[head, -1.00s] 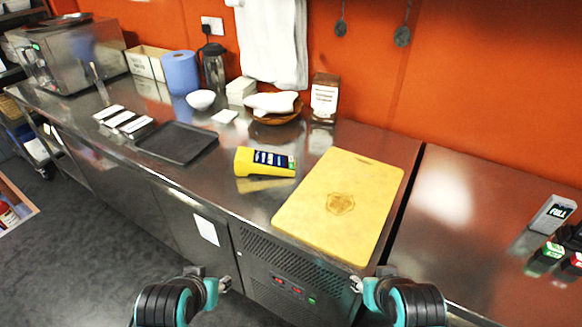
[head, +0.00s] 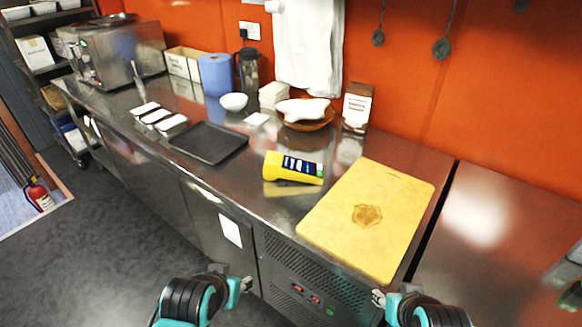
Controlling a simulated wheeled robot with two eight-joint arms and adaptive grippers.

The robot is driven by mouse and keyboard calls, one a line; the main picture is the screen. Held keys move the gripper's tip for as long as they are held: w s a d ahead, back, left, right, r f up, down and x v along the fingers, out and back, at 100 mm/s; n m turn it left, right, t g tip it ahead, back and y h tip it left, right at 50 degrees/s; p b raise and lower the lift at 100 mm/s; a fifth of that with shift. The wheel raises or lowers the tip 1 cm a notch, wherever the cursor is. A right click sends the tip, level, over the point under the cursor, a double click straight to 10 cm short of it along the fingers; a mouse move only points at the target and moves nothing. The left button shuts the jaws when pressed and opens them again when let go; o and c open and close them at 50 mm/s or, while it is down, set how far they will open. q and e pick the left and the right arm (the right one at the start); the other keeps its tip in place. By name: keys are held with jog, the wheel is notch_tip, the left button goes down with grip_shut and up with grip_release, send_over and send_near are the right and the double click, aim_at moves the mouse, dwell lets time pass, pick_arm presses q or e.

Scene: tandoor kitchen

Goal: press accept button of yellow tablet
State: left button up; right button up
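The yellow tablet (head: 275,165) is a chunky yellow handheld device on the steel counter, left of the yellow cutting board. Its dark face (head: 301,166) points up, with small white, blue and green patches. The green patch is at the right end; labels on it are too small to read. My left gripper (head: 233,276) is in front of the counter, below and left of the tablet, and looks open and empty. My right gripper (head: 393,292) is near the counter's front edge below the cutting board, and also looks open and empty. Neither touches the tablet.
The yellow cutting board (head: 340,215) lies right of the tablet. A black tray (head: 208,143) lies to its left. A wooden bowl (head: 322,124) with white contents and a brown box (head: 357,106) stand behind it. The steel strip in front of the tablet is clear.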

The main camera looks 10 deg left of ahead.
grip_shut()
dwell(1.3)
